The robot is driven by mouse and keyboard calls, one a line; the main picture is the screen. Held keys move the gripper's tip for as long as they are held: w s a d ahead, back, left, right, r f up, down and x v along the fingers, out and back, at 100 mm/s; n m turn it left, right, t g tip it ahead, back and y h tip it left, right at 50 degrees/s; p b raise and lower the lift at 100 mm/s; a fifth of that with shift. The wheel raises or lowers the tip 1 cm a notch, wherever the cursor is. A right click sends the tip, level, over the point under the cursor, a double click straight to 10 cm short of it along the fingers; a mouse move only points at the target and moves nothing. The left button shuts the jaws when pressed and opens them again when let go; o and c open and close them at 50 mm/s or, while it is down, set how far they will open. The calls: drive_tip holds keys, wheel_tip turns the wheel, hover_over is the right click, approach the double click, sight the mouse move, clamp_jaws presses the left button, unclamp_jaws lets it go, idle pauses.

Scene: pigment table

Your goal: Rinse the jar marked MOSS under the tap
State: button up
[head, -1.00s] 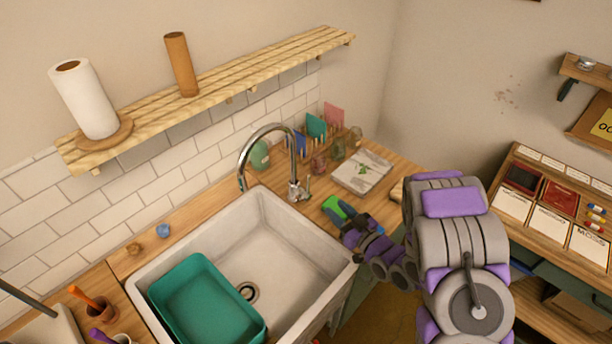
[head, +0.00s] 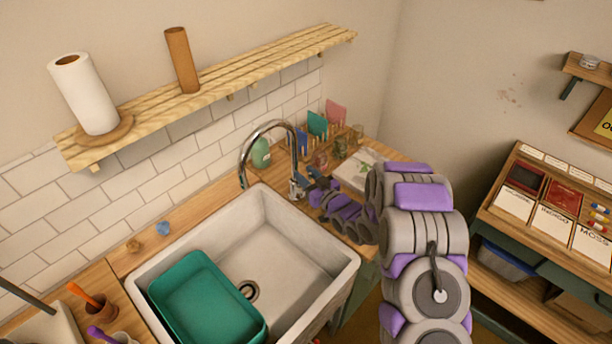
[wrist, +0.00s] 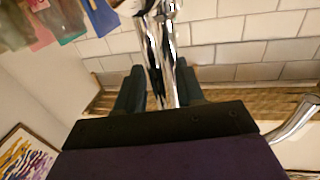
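The chrome tap (head: 296,160) arches over the white sink (head: 290,232). My gripper (head: 308,182) is beside the tap's base at the back right corner of the sink. In the wrist view my gripper's two dark fingers (wrist: 159,78) stand apart, with the tap's chrome parts (wrist: 160,50) showing between and beyond them. I cannot tell whether they touch it. No jar is seen between the fingers. Several small glass jars (head: 340,147) stand at the back of the counter, with no readable labels, so I cannot tell which is MOSS.
A teal tub (head: 205,300) sits in the sink's left part. A green bottle (head: 261,153) stands behind the tap. Papers (head: 354,168) lie on the counter beyond my arm. A wooden shelf (head: 220,86) runs above. A card marked MOSS (head: 594,240) is on the right-hand rack.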

drive_tip(key=shift+w+a, duration=0.1)
drive_tip(key=shift+w, duration=0.05)
clamp_jaws()
idle(0.4)
